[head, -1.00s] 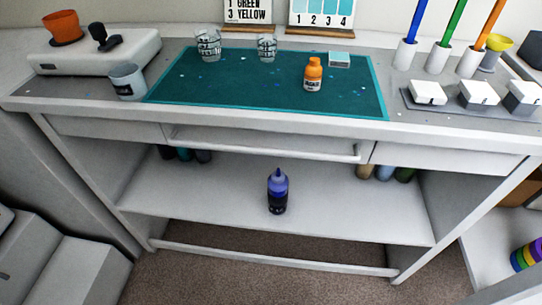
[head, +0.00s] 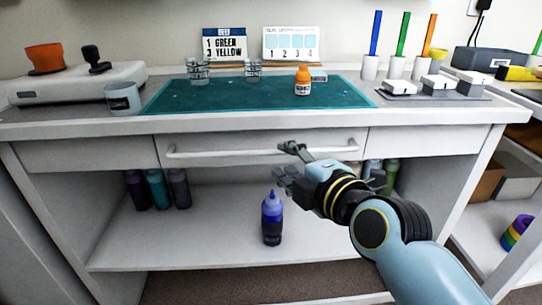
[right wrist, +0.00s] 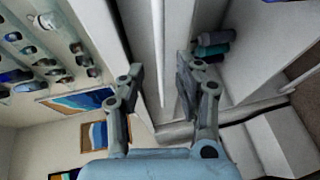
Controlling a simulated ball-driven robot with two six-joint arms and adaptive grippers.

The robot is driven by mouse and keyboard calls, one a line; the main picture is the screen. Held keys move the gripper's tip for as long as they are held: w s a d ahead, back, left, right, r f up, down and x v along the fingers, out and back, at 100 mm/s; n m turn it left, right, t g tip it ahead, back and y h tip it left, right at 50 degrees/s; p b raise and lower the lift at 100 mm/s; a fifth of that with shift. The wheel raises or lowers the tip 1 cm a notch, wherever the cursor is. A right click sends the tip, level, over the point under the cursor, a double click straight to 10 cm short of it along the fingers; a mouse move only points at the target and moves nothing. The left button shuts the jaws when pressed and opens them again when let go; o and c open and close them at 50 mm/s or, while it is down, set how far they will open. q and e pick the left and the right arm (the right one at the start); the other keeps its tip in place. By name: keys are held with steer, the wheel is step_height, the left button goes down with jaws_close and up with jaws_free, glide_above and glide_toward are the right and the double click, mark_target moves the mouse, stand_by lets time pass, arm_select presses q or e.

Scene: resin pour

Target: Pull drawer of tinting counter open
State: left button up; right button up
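The tinting counter (head: 90,122) is white, with a wide middle drawer (head: 215,143) under its top. The drawer front is flush with the panels beside it, so it looks shut. A long pale bar handle (head: 215,154) runs across the drawer. My right gripper (head: 284,160) is open at the handle's right half, with one finger near bar height and the other below. In the right wrist view its fingers (right wrist: 160,82) are apart, with a pale strip, apparently the handle, between them. Contact cannot be told. My left gripper is not in view.
A purple-blue bottle (head: 272,218) stands on the shelf (head: 150,245) just below my right gripper. Several more bottles stand at the shelf's sides.

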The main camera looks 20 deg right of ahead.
mark_target(275, 153)
steer(key=x, duration=0.6)
steer(key=shift+w+f, duration=0.1)
jaws_close()
stand_by(0.3)
